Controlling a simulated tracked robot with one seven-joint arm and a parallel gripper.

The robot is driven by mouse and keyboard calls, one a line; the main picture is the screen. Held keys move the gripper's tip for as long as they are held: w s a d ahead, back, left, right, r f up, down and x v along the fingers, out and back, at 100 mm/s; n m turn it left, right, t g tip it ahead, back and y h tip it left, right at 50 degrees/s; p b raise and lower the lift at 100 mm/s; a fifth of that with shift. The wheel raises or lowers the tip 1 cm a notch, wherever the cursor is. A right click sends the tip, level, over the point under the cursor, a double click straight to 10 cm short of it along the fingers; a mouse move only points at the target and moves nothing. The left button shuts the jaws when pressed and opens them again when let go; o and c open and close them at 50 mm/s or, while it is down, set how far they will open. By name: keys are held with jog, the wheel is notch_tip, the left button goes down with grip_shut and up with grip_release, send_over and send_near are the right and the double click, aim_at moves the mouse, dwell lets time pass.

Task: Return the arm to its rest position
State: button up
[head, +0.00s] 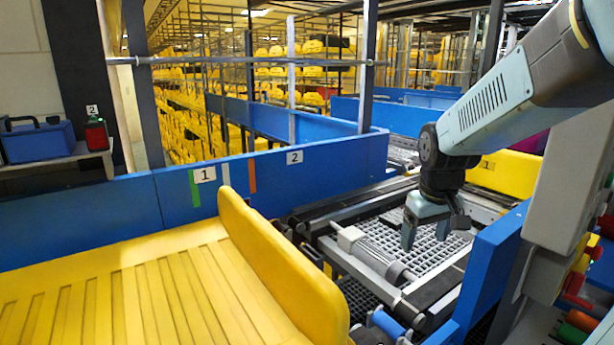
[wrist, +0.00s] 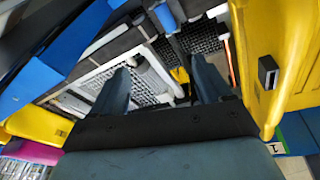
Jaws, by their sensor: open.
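My gripper (head: 426,236) hangs from my arm on the right of the head view, fingers pointing down above the grey mesh conveyor section. In the wrist view my gripper (wrist: 165,88) shows two dark fingers spread apart with nothing between them. The arm reaches in from the upper right of the head view. The grey mesh (head: 432,262) lies below the fingers, and I see no object held.
A yellow slatted chute (head: 130,290) fills the lower left. A blue side wall (head: 240,188) with number labels runs behind it. A blue panel (head: 490,262) stands close to the right of the gripper. A yellow panel (head: 503,172) is behind the arm.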

jog(key=s+r+m+t, duration=0.2)
jog(key=s+r, duration=0.5)
jog(key=s, duration=0.6)
jog(key=shift+a+r+m+t+y, duration=0.3)
jog(key=shift+a+r+m+t, duration=0.05)
jog(key=shift+a+m+t, duration=0.1)
dwell(0.3)
